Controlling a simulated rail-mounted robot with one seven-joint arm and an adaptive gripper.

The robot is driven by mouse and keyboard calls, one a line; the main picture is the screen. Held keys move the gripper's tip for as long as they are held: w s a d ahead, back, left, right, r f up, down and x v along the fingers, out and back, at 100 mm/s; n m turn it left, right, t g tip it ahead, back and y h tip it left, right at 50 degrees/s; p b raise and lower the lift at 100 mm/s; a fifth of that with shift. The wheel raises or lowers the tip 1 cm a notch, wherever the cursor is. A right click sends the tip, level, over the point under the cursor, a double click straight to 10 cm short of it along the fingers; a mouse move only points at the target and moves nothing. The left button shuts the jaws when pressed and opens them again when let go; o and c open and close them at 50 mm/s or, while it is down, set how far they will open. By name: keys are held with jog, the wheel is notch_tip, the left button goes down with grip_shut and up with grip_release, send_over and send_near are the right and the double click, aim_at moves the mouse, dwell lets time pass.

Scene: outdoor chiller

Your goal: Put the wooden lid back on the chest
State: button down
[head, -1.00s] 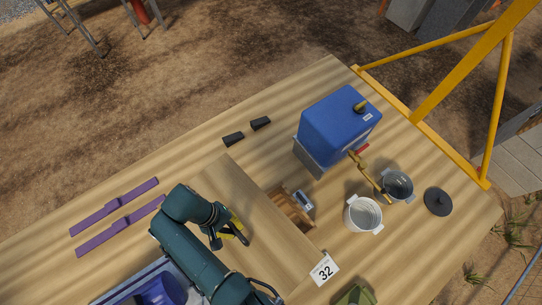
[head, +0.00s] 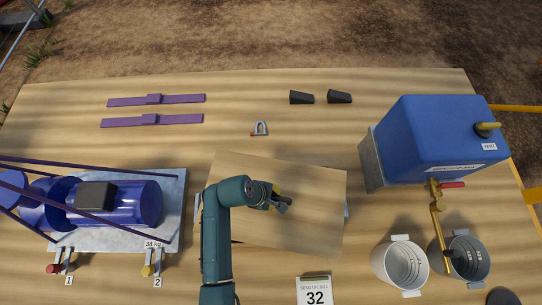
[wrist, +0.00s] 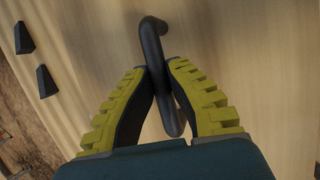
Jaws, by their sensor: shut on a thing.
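The wooden lid (head: 315,190) is a flat pale board in the middle of the table in the head view, turned slightly from the table's edges. It fills most of the wrist view (wrist: 255,60). My gripper (head: 281,202) is over the lid's middle. In the wrist view my gripper (wrist: 160,68) is shut on the lid's dark bar handle (wrist: 153,45), with yellow-backed fingers on both sides. The chest is almost wholly hidden under the lid; small bits show at its left and right edges. I cannot tell whether the lid rests on it.
A padlock (head: 260,129) and two black wedges (head: 302,97) lie behind the lid. A blue tank (head: 435,135) and two pots (head: 400,264) stand at right. A blue machine (head: 130,205) stands at left. A card marked 32 (head: 315,291) stands in front.

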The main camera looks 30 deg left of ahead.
jog(key=shift+s+a+f+n+t+y+b, duration=0.1)
jog(key=shift+a+f+n+t+y+b, duration=0.15)
jog(key=shift+f+n+b, duration=0.25)
jog(key=shift+s+a+f+n+t+y+b, duration=0.15)
jog(key=shift+a+f+n+y+b, duration=0.1)
jog(key=shift+f+n, duration=0.4)
jog(key=shift+w+r, duration=0.1)
jog(key=shift+r, duration=0.1)
jog(key=shift+r+p, duration=0.1)
jog(key=shift+p, duration=0.3)
jog(key=shift+r+p, duration=0.2)
jog(key=shift+p, duration=0.2)
notch_tip(320, 180, down, 6)
jog(key=b, duration=0.3)
jog(key=shift+f, duration=0.15)
jog(key=shift+w+f+b, duration=0.1)
jog(key=shift+f+b, duration=0.45)
jog(key=shift+f, duration=0.1)
